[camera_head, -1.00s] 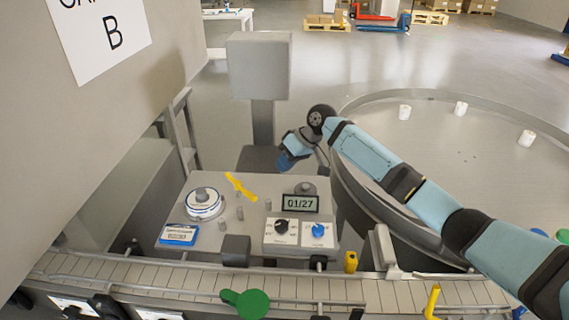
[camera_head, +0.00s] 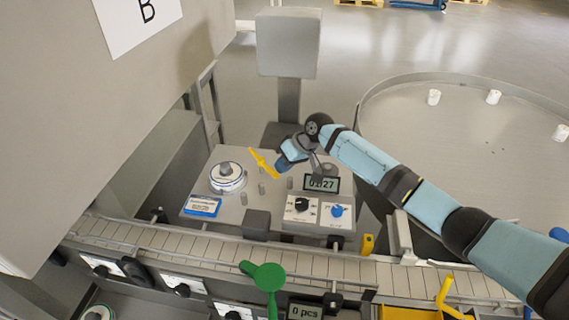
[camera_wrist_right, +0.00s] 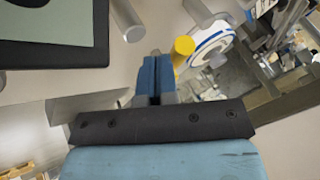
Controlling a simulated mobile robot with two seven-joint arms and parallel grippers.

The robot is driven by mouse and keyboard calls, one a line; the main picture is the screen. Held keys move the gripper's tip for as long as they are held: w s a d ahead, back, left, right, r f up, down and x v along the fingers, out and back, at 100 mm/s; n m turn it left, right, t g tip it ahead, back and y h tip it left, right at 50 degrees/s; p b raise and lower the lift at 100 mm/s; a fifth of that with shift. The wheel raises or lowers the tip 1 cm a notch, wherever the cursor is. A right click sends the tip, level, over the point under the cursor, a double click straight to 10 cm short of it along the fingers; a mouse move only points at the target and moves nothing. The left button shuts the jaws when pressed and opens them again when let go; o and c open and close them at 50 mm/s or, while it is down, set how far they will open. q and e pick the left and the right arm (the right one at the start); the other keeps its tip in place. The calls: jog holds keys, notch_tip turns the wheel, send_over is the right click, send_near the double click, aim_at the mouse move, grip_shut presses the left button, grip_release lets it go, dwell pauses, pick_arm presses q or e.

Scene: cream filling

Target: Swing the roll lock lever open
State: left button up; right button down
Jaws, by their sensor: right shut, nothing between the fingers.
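The yellow lever (camera_head: 262,163), which I take for the roll lock lever, stands on the grey machine top (camera_head: 240,210) and slants down to the right. Its yellow end also shows in the right wrist view (camera_wrist_right: 183,48), just right of my fingertips. My right gripper (camera_head: 281,173) is shut and empty. Its blue fingers (camera_wrist_right: 156,62) are close beside the lever; I cannot tell whether they touch it. The white roll with a blue ring (camera_head: 228,182) sits left of the lever and also shows in the wrist view (camera_wrist_right: 208,42). My left gripper is out of view.
Grey posts (camera_head: 262,188) stand near the lever. A blue-white label card (camera_head: 202,206) lies front left. A conveyor (camera_head: 230,250) with a green paddle (camera_head: 264,275) runs in front.

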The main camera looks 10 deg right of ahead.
jog(key=shift+s+a+r+m+t+p, duration=0.3)
jog(key=shift+s+a+m+t+p, duration=0.3)
jog(key=shift+p, duration=1.25)
jog(key=shift+a, duration=0.15)
jog(key=shift+a+f, duration=0.1)
jog(key=shift+f, duration=0.2)
jog(key=b+v, duration=0.1)
jog(key=v, duration=1.3)
jog(key=shift+w+a, duration=0.15)
